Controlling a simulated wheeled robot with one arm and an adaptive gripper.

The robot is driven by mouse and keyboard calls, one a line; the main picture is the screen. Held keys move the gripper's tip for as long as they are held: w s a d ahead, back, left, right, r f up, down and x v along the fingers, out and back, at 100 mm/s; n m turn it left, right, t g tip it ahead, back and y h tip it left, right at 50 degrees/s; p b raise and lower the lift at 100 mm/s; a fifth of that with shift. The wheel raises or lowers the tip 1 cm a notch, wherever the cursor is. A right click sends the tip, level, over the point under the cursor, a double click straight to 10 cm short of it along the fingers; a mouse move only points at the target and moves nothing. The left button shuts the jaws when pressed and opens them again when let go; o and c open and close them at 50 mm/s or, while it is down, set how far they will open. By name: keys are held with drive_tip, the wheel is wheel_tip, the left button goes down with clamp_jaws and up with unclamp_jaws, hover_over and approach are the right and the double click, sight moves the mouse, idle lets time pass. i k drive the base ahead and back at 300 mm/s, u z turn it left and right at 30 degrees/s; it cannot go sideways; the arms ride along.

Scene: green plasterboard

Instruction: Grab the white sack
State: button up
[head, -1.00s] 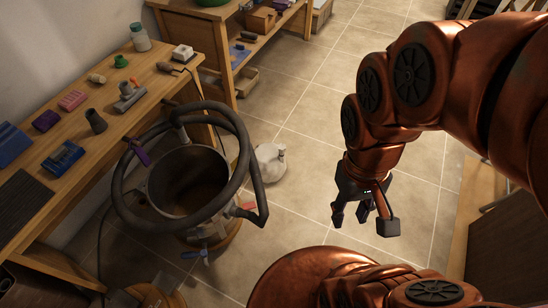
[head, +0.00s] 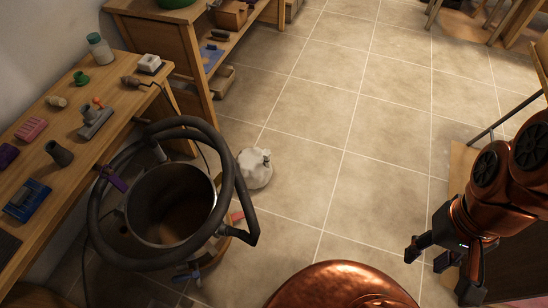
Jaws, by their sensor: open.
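The white sack (head: 255,168) stands on the tiled floor in the head view, left of the middle, with a gathered, tied-looking top. It is just right of the metal drum, and the drum's hose partly covers its left edge. My gripper (head: 441,268) is at the lower right, open and empty, with dark fingers apart. It is well to the right of the sack, with bare floor between them.
The metal drum (head: 150,207) with a thick looped hose (head: 243,200) stands beside the sack. A wooden workbench (head: 111,142) with several tools lines the left side. Another bench (head: 160,32) stands behind. Open tiled floor (head: 345,130) fills the middle. Wooden furniture legs show at the upper right.

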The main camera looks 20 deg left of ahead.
sight(255, 163)
drive_tip(key=i, duration=1.2)
drive_tip(key=u, duration=2.6)
